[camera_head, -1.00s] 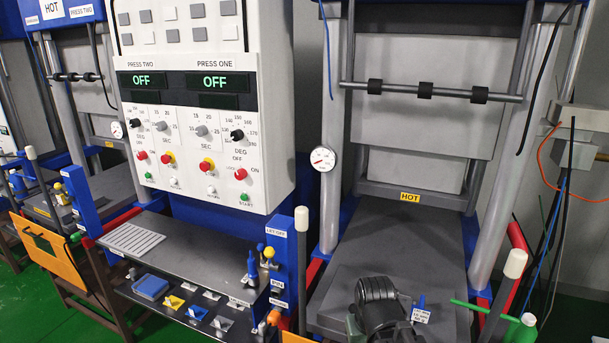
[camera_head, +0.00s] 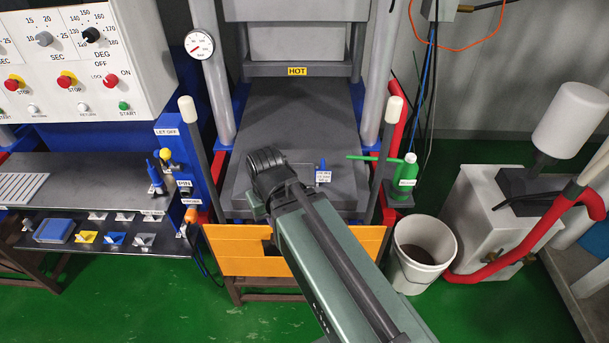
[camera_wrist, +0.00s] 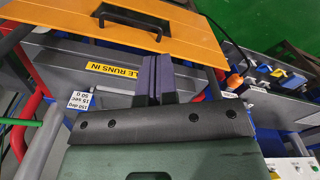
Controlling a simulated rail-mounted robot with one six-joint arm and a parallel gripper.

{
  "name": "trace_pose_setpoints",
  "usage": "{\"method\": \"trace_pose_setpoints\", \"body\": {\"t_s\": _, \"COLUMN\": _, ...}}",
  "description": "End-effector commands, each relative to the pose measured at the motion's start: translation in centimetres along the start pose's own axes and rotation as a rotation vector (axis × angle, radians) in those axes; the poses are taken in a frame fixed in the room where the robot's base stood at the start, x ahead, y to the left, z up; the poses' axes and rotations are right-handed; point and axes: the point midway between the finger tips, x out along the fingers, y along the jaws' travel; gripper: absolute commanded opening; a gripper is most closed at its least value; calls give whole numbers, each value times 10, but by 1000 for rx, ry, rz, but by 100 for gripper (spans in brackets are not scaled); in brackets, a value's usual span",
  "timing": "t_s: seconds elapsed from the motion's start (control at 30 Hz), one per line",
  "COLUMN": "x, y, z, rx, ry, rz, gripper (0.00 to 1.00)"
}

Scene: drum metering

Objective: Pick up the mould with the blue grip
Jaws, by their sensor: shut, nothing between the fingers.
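Small coloured pieces lie on the lower shelf at the left in the head view: a yellow one (camera_head: 85,237), a blue one (camera_head: 115,238) and a pale grey one (camera_head: 145,240). The blue one may be the mould with the blue grip; they are too small to be sure. Blue and yellow pieces also show at the upper right of the wrist view. A small blue upright piece (camera_head: 322,164) stands by a white label at the press. My gripper (camera_wrist: 158,62) is shut and empty in the wrist view, apart from the shelf pieces. Its fingertips are hidden in the head view.
An orange panel (camera_head: 220,240) with a black handle (camera_wrist: 130,20) is at the press front. Posts with white caps flank the press. A blue box (camera_head: 53,231) lies on the lower shelf. A white bucket (camera_head: 408,278) and a green bottle (camera_head: 408,170) are at the right.

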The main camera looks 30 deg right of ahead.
Motion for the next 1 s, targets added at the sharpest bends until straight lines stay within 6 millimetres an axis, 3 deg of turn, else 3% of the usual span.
{"method": "trace_pose_setpoints", "body": {"t_s": 0.43, "x": 0, "y": 0, "z": 0, "rx": 0, "ry": 0, "rz": 0, "gripper": 0}}
{"method": "trace_pose_setpoints", "body": {"t_s": 0.9, "x": 0, "y": 0, "z": 0, "rx": 0, "ry": 0, "rz": 0, "gripper": 72}}
{"method": "trace_pose_setpoints", "body": {"t_s": 1.0, "x": 0, "y": 0, "z": 0, "rx": 0, "ry": 0, "rz": 0, "gripper": 83}}
